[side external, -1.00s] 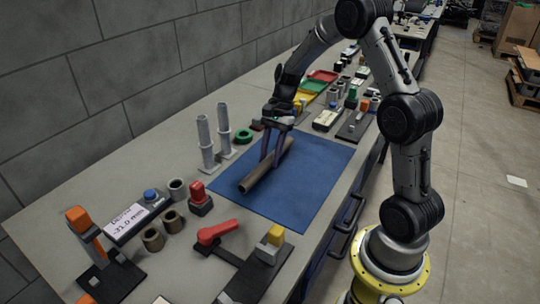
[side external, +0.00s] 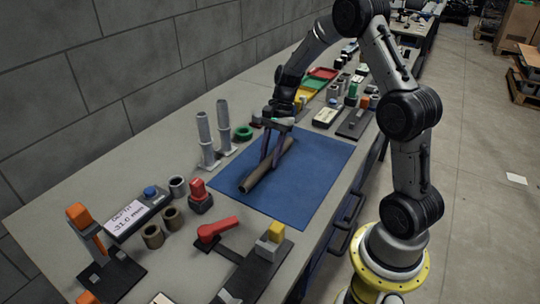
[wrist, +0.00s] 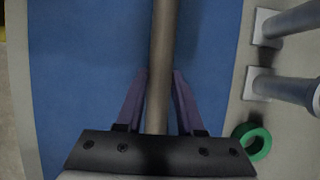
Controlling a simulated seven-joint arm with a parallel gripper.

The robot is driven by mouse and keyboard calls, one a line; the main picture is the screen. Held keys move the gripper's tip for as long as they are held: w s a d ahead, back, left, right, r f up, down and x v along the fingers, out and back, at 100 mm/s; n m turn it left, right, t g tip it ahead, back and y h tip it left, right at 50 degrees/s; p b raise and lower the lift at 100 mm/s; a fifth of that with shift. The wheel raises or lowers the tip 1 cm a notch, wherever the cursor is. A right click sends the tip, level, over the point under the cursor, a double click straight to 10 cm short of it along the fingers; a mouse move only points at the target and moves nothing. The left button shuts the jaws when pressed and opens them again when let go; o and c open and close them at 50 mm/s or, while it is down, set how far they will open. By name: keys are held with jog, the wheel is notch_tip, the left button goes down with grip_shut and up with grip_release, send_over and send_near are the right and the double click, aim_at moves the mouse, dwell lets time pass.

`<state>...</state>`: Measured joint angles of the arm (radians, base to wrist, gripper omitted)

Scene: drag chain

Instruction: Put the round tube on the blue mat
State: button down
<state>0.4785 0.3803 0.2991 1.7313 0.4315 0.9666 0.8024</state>
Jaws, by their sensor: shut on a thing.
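The round tube (side external: 256,179) is long and brown-grey and lies over the blue mat (side external: 310,180). I cannot tell whether it rests on the mat or sits just above it. My gripper (side external: 268,164) points down from above, with its two purple fingers on either side of the tube near its middle. In the wrist view, the tube (wrist: 161,45) runs between the fingertips of my gripper (wrist: 161,76), which is shut on it. The mat (wrist: 85,60) shows on both sides of it. The tube's far end is partly hidden by the fingers in the side view.
Two grey upright posts (side external: 205,138) and a green ring (side external: 243,132) stand just left of the mat. A red-handled clamp (side external: 217,229), a red block (side external: 198,192) and short brown tubes (side external: 153,236) are in front. Coloured trays (side external: 322,74) stand behind. The mat's right part is clear.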

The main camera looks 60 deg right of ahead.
jog(key=shift+c, duration=2.2)
grip_release()
jog(key=v, duration=1.4)
jog(key=shift+a+f, duration=0.1)
